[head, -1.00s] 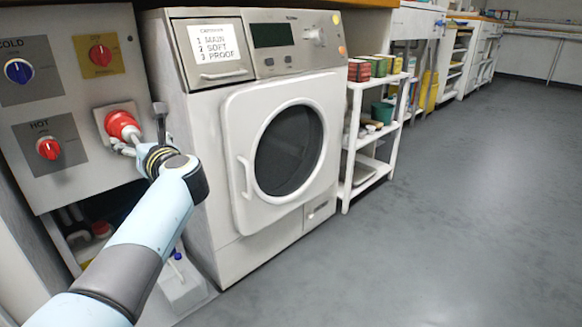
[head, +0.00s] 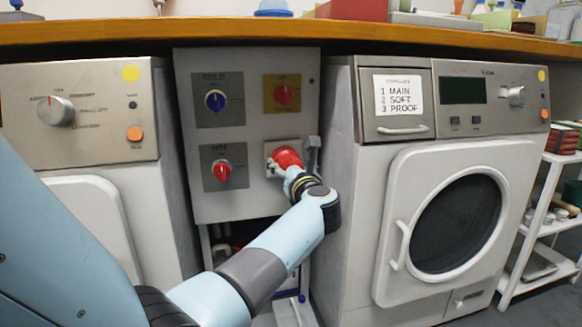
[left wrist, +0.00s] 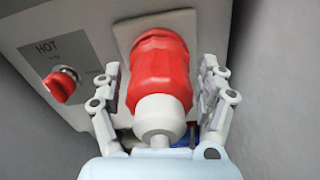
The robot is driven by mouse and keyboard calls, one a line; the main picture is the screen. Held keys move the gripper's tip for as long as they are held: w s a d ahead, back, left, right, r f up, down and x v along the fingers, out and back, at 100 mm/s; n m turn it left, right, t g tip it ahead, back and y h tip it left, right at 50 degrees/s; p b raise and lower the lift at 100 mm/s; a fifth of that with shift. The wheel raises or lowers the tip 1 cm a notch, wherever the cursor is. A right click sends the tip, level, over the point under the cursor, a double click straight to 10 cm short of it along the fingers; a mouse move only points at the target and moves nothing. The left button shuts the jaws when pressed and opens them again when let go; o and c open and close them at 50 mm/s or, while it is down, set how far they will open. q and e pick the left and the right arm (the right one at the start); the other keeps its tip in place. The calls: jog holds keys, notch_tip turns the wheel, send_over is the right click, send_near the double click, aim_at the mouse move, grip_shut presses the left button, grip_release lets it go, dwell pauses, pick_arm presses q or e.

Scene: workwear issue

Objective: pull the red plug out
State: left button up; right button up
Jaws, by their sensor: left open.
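The red plug (head: 287,157) sits in a pale socket plate at the lower right of the grey wall panel (head: 243,197). In the left wrist view the plug (left wrist: 158,72) is large, with a white collar and cable end toward me. My left gripper (head: 283,168) is at the plug in the head view. In the left wrist view its open fingers (left wrist: 162,85) stand on both sides of the plug, with a gap visible on each side. The plug is against the plate. My right gripper is not in view.
The panel also carries a blue COLD knob (head: 215,100), a red HOT knob (head: 221,170) and a red switch on yellow (head: 284,95). Washing machines stand on both sides, the right one (head: 345,200) close by. A wooden counter (head: 200,30) runs above.

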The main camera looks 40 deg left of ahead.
pick_arm(q)
grip_shut()
jog(key=shift+p+v, duration=0.5)
jog(key=shift+v, duration=1.75)
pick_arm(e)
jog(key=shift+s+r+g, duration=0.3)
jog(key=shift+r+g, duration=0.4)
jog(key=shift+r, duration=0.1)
pick_arm(q)
grip_release()
notch_tip(320, 180, up, 10)
jog(key=shift+f, duration=0.1)
